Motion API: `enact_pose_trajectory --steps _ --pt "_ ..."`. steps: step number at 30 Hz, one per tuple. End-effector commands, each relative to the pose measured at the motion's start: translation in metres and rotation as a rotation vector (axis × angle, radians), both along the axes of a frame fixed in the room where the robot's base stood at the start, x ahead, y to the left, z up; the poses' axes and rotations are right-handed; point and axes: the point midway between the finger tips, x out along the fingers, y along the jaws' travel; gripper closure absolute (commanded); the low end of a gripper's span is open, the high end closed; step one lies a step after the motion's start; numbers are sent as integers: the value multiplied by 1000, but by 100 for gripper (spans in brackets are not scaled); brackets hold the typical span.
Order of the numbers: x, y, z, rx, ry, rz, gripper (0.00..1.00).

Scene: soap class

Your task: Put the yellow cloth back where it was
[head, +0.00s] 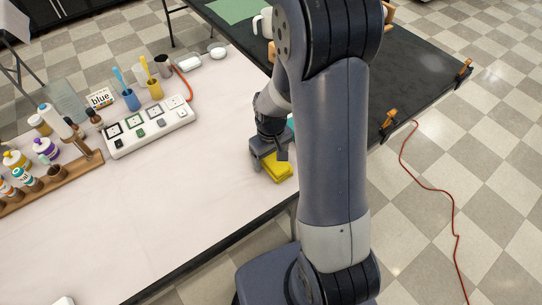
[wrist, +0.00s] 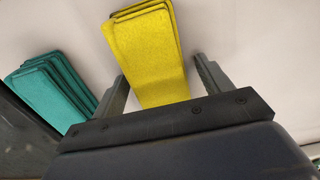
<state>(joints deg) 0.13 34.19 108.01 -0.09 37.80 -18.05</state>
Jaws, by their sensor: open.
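The yellow cloth (wrist: 150,50) is folded and lies flat on the pale table. In the head view the yellow cloth (head: 279,168) is near the table's right edge, partly hidden by my gripper. My gripper (head: 268,165) is low over the cloth. In the wrist view my gripper (wrist: 160,80) is open, with one finger on each side of the cloth and a gap to the right finger. A folded teal cloth (wrist: 55,85) lies to the left of the yellow one; in the head view only a sliver of it shows behind my arm.
A white power strip (head: 150,127), a blue cup (head: 131,100) and a yellow cup (head: 154,88) stand left of my gripper. A wooden rack (head: 55,180) with bottles is at far left. A dark table (head: 425,75) is at right.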

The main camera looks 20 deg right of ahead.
Motion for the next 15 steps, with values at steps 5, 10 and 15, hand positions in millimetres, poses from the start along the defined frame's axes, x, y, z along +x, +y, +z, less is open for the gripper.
enact_pose_trajectory --steps 5,10,15 --pt "1 0 20 1 -5 0 26" --pt "2 0 55 0 -7 0 26" --pt "1 0 90 0 -6 0 26"
